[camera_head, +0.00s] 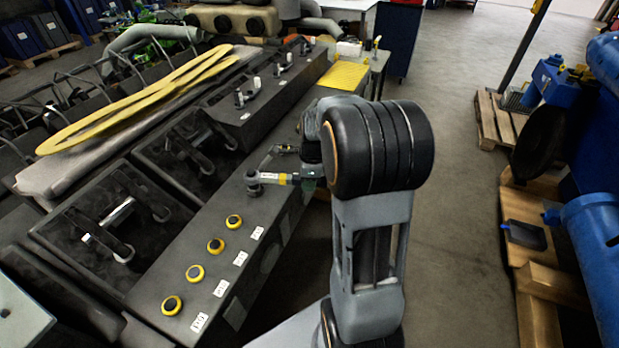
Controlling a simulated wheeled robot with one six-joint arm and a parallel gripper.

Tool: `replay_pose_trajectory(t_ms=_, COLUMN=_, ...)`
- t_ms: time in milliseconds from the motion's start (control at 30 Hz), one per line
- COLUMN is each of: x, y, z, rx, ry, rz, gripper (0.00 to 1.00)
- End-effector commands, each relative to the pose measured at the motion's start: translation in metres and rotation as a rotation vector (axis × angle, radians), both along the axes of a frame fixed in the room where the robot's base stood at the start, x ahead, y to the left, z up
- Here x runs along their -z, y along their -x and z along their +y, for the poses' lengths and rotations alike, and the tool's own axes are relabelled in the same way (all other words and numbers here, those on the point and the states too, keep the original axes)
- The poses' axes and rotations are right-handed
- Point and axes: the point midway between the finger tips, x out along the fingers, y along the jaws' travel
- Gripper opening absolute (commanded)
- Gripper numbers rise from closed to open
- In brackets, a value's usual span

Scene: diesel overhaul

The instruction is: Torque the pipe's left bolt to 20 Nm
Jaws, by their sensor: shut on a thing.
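A wrench-like tool with a yellow band (273,179) lies roughly level above the dark engine ledge. Its dark round head (253,181) is at the left end, over the ledge. My gripper (308,180) is at the tool's right end and shut on it; my arm hides most of the jaws. A short dark pipe-like piece (270,160) runs behind the tool, from near its head toward a fitting (286,149) close to my wrist. The bolt under the tool's head is hidden, and I cannot tell whether the head is seated on it.
Several yellow-ringed black caps (215,245) with white labels line the ledge (262,224) in front. Long yellow gaskets (140,100) lie on the engine at left. A yellow mat (344,75) is behind. Pallets (530,230) and blue parts stand right, beyond open floor.

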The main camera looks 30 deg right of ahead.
Motion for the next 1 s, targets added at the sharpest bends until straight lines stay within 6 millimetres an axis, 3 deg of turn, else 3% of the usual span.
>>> replay_pose_trajectory(t_ms=1000, x=0.0008, y=0.0105, z=0.0094, rx=0.061, ry=-0.005, rz=0.009, gripper=0.00)
